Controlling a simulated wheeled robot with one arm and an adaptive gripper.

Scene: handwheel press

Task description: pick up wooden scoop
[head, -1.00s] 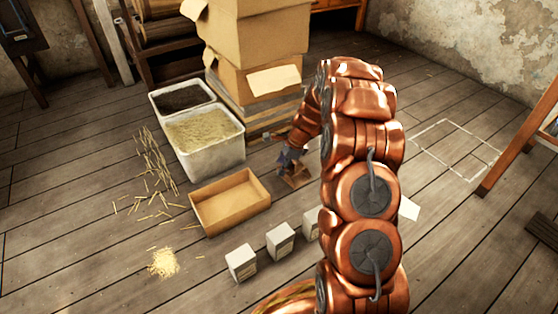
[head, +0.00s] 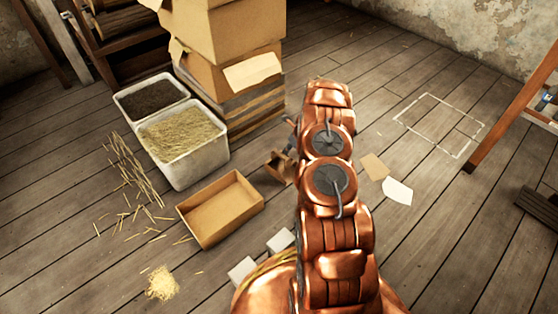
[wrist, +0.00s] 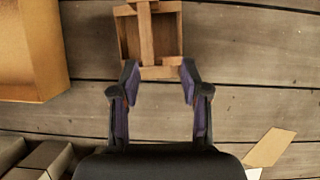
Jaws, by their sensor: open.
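The wooden scoop (wrist: 148,42) appears to be the brown, box-like wooden piece with a bar across its middle, at the top of the wrist view. In the head view (head: 278,168) it lies on the floor just right of the shallow tan box, partly hidden by my arm. My gripper (wrist: 159,80) is open and empty in the wrist view. Its two fingertips lie at the scoop's near edge, one on each side of the bar's line. I cannot tell whether they touch it. In the head view the gripper is mostly hidden behind my arm.
A shallow tan box (head: 184,212) stands left of the scoop. Behind it are a white tub of grain (head: 190,172) and stacked cardboard boxes (head: 245,30). Small pale blocks (head: 280,240) stand in front. Cards (head: 397,191) lie to the right, where most floor is clear.

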